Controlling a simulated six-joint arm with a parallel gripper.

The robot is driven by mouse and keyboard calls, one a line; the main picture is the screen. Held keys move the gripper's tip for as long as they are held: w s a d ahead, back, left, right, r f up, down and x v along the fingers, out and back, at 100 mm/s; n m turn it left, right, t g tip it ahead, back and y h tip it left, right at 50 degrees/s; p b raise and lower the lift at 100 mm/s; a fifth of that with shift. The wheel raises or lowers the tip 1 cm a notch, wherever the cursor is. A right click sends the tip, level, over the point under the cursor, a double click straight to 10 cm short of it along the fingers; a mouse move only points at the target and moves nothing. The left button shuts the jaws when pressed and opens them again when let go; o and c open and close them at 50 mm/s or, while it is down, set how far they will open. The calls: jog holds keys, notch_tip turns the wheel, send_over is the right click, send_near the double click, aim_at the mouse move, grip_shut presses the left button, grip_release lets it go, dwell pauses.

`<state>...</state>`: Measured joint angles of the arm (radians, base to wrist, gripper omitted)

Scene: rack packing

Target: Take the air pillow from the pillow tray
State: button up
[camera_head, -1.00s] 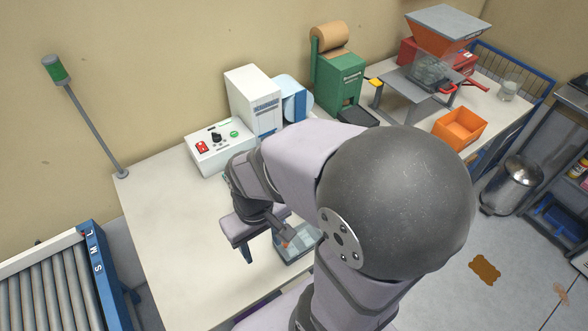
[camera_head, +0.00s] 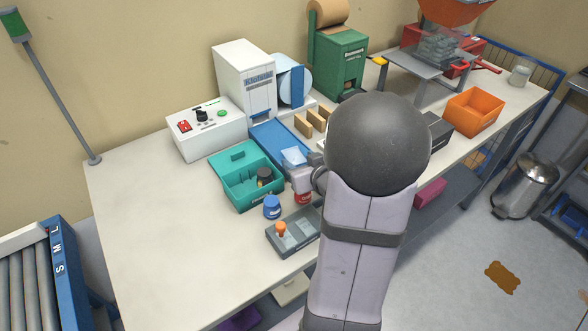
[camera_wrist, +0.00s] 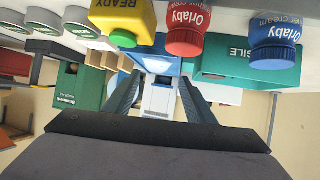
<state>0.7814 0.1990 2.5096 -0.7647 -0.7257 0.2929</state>
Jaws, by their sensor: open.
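The blue pillow tray (camera_head: 268,138) lies in front of the white machine. A pale, translucent air pillow (camera_head: 294,157) sits at its near end. It also shows as a pale patch in the wrist view (camera_wrist: 158,64). My gripper (camera_wrist: 160,82) is open, its two dark fingers spread with nothing held between them. The tray and pillow appear beyond and between the fingers in that view. In the head view my wrist is low, just in front of the pillow, and the fingertips are hard to make out.
An open teal box (camera_head: 240,190) stands left of my wrist. Brown cards (camera_head: 303,125) stand right of the pillow tray. The table's left side is clear.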

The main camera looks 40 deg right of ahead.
aim_at(295, 154)
jog(key=shift+d+f+t+b, duration=0.4)
jog(key=shift+t+b, duration=0.1)
jog(key=shift+t, duration=0.1)
jog(key=shift+r, duration=0.15)
jog(key=shift+p+x, duration=0.45)
jog(key=shift+x, duration=3.25)
jog(key=c, duration=0.8)
